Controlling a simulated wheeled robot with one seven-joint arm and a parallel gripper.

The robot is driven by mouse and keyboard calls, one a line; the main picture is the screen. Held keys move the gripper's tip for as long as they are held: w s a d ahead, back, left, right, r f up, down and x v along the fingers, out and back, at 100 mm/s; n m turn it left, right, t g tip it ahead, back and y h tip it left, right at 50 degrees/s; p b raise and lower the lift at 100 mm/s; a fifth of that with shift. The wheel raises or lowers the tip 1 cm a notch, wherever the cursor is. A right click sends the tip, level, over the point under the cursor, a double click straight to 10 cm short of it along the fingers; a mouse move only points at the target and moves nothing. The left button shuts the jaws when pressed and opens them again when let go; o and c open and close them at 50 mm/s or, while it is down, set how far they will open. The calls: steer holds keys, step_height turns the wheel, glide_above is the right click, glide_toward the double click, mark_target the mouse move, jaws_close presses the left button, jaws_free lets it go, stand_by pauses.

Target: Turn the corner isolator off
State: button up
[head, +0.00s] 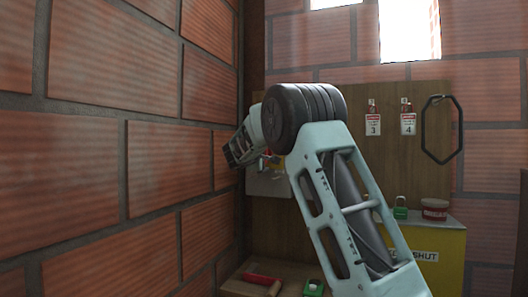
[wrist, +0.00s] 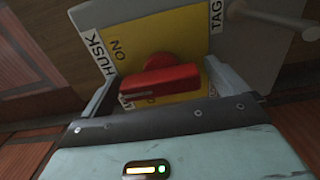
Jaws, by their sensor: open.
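The corner isolator is a grey box (head: 266,184) on the wooden board by the brick corner, partly hidden by my arm in the head view. In the wrist view its red handle (wrist: 160,82) sits on a yellow plate (wrist: 186,36) with "ON" printed on it and labels "HUSK" and "TAG" at its sides. The handle lies nearly level across the picture. My gripper (wrist: 163,76) is open, with one finger on each side of the handle. I cannot tell whether either finger touches it. My gripper also shows in the head view (head: 232,156), beside the box.
A brick wall (head: 85,165) is close on the left. A grey rod (wrist: 275,18) sticks out beside the plate. Tags (head: 373,122), a black hoop (head: 441,128), a green padlock (head: 400,208) and a yellow box (head: 440,262) are to the right. A red-handled item (head: 262,280) lies below.

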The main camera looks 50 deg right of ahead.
steer(key=c, duration=1)
steer(key=shift+n, duration=0.3)
steer(key=n+b, duration=0.1)
steer(key=n, duration=0.2)
steer(key=shift+w+a+f, duration=0.1)
steer(key=shift+w+f, duration=0.05)
steer(key=n, duration=0.5)
steer(key=n+p, duration=0.1)
steer(key=n, duration=0.4)
steer(key=shift+w, duration=0.1)
steer(key=shift+f+n+p, duration=0.1)
steer(key=shift+n+p, duration=1.05)
steer(key=shift+n, duration=0.95)
steer(key=shift+f+n, duration=0.1)
steer(key=shift+n, duration=0.2)
